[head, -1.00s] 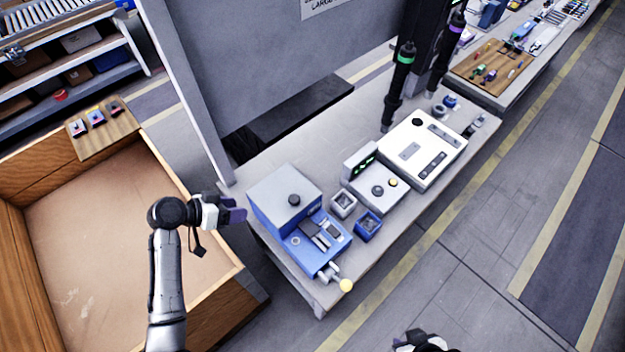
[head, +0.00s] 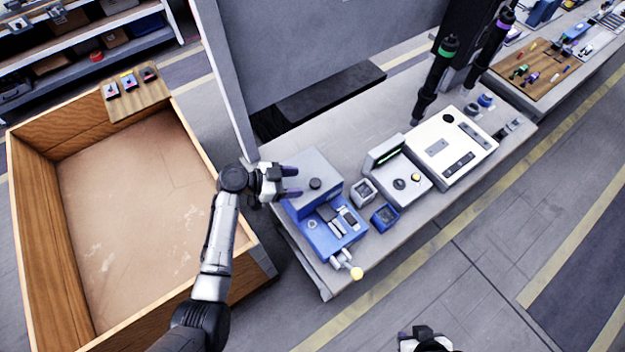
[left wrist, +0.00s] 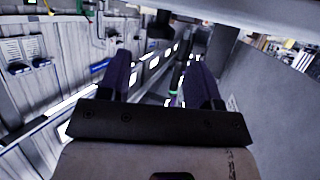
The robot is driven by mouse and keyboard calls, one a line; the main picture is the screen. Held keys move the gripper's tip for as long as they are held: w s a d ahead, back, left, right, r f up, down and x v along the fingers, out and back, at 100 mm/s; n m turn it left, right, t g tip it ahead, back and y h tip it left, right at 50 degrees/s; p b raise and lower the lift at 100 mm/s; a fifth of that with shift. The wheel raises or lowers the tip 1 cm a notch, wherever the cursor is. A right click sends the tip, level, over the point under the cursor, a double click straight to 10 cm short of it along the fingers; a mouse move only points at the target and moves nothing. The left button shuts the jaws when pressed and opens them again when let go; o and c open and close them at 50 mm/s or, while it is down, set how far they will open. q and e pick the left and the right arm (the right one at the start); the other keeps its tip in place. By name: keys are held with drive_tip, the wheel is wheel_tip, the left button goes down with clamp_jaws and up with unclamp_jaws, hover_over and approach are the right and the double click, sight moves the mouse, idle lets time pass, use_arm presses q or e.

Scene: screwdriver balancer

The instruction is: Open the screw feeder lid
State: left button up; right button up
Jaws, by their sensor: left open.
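The screw feeder appears to be the blue machine (head: 322,238) at the near left end of the workbench. Its grey lid (head: 318,168) is shut, with a round black knob (head: 315,183) on top. My left gripper (head: 292,181) is open, its two purple fingers at the left part of the lid and pointing toward the knob, short of it. I cannot tell whether they touch the lid. The left wrist view shows both fingers (left wrist: 156,85) apart with nothing between them. My right gripper (head: 425,340) is partly cut off at the bottom edge of the head view.
A small grey bin (head: 364,193) and a blue bin (head: 384,218) stand right of the feeder. A white device (head: 452,148) sits farther along the bench, with dark hanging tools (head: 436,80) behind. A large wooden crate (head: 38,240) lies left of the bench.

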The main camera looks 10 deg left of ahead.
sight(314, 182)
use_arm(q)
drive_tip(key=shift+x, duration=3)
drive_tip(key=shift+c, duration=0.4)
clamp_jaws()
